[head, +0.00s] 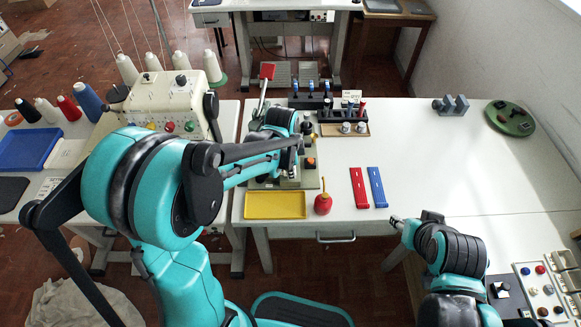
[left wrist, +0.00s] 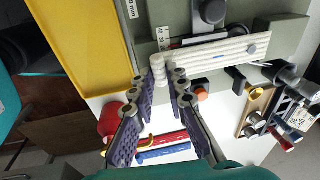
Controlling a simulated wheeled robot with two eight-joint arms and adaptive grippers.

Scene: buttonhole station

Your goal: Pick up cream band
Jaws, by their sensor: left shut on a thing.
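The cream band (left wrist: 215,52) shows in the left wrist view as a long pale ribbed strip across the grey-green station. A round grey spot marks its right end. Its left end is at the fingertips of my left gripper (left wrist: 166,82), where a short pale piece sits between the fingers. My left gripper is shut on the cream band. In the head view my own arm hides most of this gripper and the band. My right gripper (head: 397,221) is low at the table's front edge, away from the station; its opening is too small to judge.
A yellow tray (head: 275,205) and a red oil bottle (head: 323,203) stand in front of the station. A red strip (head: 359,187) and a blue strip (head: 377,187) lie to the right. The table's right middle is clear.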

